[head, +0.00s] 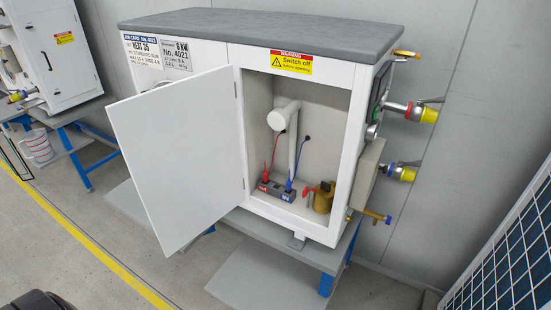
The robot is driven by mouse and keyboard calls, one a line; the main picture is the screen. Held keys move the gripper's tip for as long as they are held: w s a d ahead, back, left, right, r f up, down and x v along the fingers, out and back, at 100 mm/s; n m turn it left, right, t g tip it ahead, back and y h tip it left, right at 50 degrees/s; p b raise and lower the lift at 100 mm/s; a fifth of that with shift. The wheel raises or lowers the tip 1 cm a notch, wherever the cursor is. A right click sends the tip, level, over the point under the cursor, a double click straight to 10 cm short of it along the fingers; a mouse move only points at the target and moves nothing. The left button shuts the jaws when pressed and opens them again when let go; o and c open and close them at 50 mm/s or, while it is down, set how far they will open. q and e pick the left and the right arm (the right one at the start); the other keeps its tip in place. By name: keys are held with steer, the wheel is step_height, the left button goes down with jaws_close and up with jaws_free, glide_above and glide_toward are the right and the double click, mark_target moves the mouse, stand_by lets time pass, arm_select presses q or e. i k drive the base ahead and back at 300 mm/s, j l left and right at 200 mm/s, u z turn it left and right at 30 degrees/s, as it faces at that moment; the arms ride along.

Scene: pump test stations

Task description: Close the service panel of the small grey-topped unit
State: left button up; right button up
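The small grey-topped unit (270,32) stands in the middle of the head view, white-bodied under a grey top. Its white service panel (180,160) is hinged at the left side of the opening and swung wide open toward me and to the left. Inside the open bay show a white pipe (292,140), a terminal block (275,190) with red and blue plugs, and a brass fitting (323,198). Neither of my grippers can be made out in this view.
Pipe fittings with yellow ends (428,115) stick out from the unit's right side. A blue-framed mesh panel (515,260) stands at lower right. The floor by the yellow line (90,240) is clear.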

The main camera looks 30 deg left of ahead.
mark_target(178, 142)
steer(key=j+z, duration=0.35)
steer(key=j, duration=0.25)
steer(key=j+z, duration=0.35)
steer(key=j, duration=0.25)
steer(key=k+j+z, duration=0.1)
steer(key=j+z, duration=0.3)
steer(key=j, duration=0.2)
steer(key=k+j, duration=0.1)
steer(key=j, duration=0.35)
steer(key=k+j, duration=0.1)
steer(key=j, duration=0.35)
steer(key=k+j, duration=0.1)
steer(key=j, duration=0.8)
steer(key=k, duration=0.1)
